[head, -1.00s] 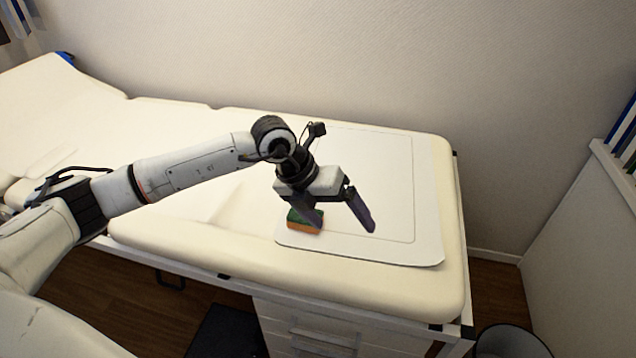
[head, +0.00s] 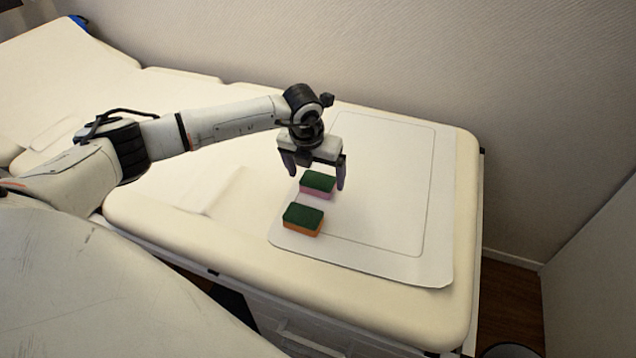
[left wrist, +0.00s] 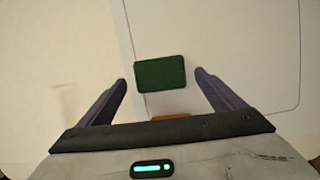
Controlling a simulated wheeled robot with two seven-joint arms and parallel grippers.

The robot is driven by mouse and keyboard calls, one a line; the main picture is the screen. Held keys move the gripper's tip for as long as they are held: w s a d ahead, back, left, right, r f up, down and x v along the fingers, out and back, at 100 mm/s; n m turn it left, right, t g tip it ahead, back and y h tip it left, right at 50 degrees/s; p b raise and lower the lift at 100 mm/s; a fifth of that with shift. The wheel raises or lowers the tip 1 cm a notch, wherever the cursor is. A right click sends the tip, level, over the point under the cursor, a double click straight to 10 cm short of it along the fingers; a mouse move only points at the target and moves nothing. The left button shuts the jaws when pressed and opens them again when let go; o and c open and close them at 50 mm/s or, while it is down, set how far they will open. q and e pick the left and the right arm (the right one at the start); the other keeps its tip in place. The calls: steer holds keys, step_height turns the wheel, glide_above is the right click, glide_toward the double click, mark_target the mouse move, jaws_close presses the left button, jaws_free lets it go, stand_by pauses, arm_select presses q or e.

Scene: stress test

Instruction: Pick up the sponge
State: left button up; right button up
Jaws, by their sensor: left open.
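Two sponges lie on the white mat on the padded table. One has a green top and pink base (head: 317,185); its green top also shows in the left wrist view (left wrist: 160,74), between and a little beyond the fingertips. The other has a green top and orange base (head: 303,219) and lies nearer the front; only an orange sliver (left wrist: 171,117) shows in the left wrist view. My left gripper (head: 316,179) is open and empty, with its fingers pointing down on either side of the pink sponge. I cannot tell whether they touch it. My right gripper is not in view.
The white mat (head: 385,240) has free room to the right of the sponges. The cream padded table (head: 180,235) is clear to the left. A wall stands behind, and a drawer unit (head: 310,340) is below the front edge.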

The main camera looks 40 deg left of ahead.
mark_target(318, 181)
arm_select(q)
steer(key=shift+x, duration=1.4)
steer(key=shift+w, duration=0.1)
steer(key=c, duration=1.2)
step_height(318, 181, up, 10)
steer(key=shift+r, duration=0.1)
steer(key=o, duration=0.5)
steer(key=c, duration=0.4)
steer(key=shift+o, duration=0.2)
steer(key=shift+d, duration=0.1)
